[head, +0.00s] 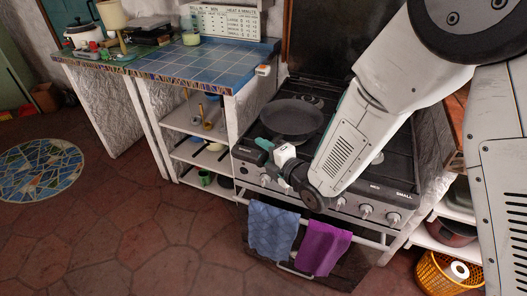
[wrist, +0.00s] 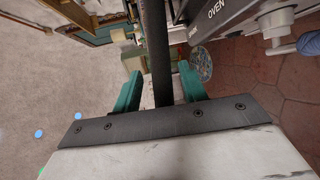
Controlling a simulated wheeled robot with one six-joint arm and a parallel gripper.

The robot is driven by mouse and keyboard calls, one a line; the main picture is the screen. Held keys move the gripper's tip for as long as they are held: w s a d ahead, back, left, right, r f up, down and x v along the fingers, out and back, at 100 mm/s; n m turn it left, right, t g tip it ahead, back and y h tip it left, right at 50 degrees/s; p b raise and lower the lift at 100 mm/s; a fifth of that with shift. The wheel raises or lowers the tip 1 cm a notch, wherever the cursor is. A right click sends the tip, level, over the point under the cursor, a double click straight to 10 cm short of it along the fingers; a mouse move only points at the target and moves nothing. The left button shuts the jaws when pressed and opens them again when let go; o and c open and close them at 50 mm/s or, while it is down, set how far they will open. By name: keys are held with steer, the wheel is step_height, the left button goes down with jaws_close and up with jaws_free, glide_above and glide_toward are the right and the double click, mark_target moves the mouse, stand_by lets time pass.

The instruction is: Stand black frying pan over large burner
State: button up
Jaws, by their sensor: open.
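The black frying pan (head: 292,119) sits at the left part of the dark stove top (head: 325,95). It looks level; the burner beneath it is hidden. My gripper (head: 266,145) is at the stove's front left corner, on the near side of the pan. In the wrist view my gripper (wrist: 160,90) has its two teal fingers apart. A dark bar (wrist: 154,45), which looks like the pan's handle, runs between them with gaps on both sides. In the head view my gripper and arm hide most of the handle and part of the stove.
A blue tiled counter (head: 205,65) adjoins the stove on the left, with open shelves below. Knobs (head: 366,211) line the stove front. A blue towel (head: 272,232) and a purple towel (head: 322,247) hang on the oven rail. The floor at left is open around a mosaic rug (head: 42,168).

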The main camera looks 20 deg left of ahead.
steer(key=v, duration=1.1)
steer(key=shift+d, duration=0.2)
steer(key=w+d+r+m+h, duration=0.2)
steer(key=d+r+m+h, duration=0.4)
steer(key=d, duration=0.5)
steer(key=w+d+r+m+h, duration=0.2)
steer(key=d+r+m+h, duration=0.15)
steer(key=d+m, duration=0.6)
steer(key=s+d+r+m+g+h, duration=0.1)
steer(key=s+d+m, duration=0.3)
steer(key=s, duration=0.4)
steer(key=s+d+r+m+g+h, duration=0.1)
steer(key=s+d+r+m+g, duration=0.3)
steer(key=s, duration=0.3)
steer(key=s+d+r+m+g+h, duration=0.1)
steer(key=s+d+r+m+g, duration=0.1)
steer(key=s+d+m, duration=0.4)
steer(key=s, duration=0.2)
steer(key=shift+s+d+r+g+h, duration=0.2)
steer(key=shift+s+r+g+h, duration=0.15)
steer(key=shift+g, duration=0.05)
